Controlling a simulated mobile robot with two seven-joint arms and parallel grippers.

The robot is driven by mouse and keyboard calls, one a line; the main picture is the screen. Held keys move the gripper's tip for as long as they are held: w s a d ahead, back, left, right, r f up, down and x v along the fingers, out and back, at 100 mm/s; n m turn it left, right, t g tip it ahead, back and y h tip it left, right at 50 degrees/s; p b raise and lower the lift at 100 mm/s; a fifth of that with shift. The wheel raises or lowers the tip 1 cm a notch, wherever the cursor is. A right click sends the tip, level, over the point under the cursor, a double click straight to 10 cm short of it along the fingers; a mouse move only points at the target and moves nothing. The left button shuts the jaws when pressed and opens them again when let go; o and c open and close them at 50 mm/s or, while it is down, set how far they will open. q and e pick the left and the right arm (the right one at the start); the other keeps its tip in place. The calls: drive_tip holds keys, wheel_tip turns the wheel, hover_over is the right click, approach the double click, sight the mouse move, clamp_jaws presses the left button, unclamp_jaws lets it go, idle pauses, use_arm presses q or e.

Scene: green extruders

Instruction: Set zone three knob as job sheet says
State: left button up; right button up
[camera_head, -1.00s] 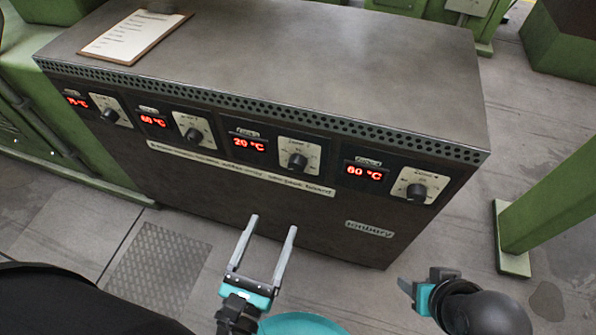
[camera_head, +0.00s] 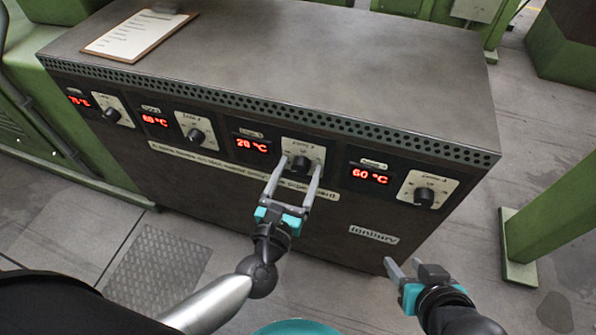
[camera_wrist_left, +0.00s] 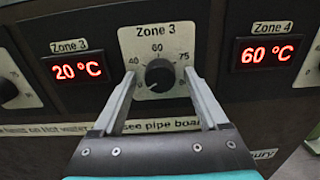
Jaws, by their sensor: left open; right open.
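The zone three knob (camera_wrist_left: 159,75) is a round black dial on a pale plate marked 40, 60 and 75 in the left wrist view. My right gripper (camera_head: 402,268) is open and empty, low in front of the cabinet's right end. The job sheet (camera_head: 136,33) lies on a clipboard on the cabinet top, its text too small to read.
The dark cabinet (camera_head: 330,65) carries other knobs: two to the left (camera_head: 195,136) (camera_head: 111,115) and zone four (camera_head: 424,196) to the right, whose display (camera_head: 370,175) reads 60 °C. A green post (camera_head: 550,215) stands at the right.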

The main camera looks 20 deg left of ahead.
use_arm(q)
clamp_jaws()
idle(0.6)
